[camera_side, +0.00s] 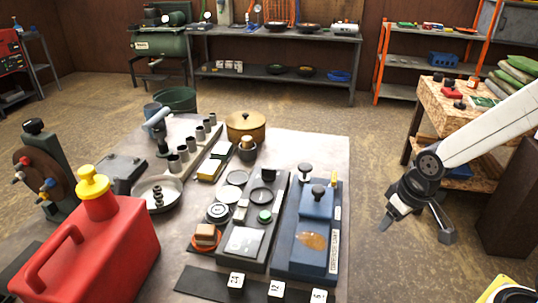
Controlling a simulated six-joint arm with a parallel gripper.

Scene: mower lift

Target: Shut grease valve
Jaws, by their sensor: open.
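No part in view is clearly marked as the grease valve. A blue block (300,247) stands at the right side of the work table, with an amber, grease-like patch (313,241) on top and a label on its right edge that I cannot read surely. A black knob (318,192) sits on its far part, and another dark round-topped knob (305,170) stands near its far left corner. Whether either knob is the valve, or open or shut, I cannot tell. My gripper (419,229) is open and empty, pointing down, right of the table and apart from everything on it.
Left of the blue block is a grey panel (229,261) with dark discs and a green button. A red can (100,245) with a yellow cap stands front left. White numbered tags (276,289) line the front. A wooden bench (447,112) stands behind my arm.

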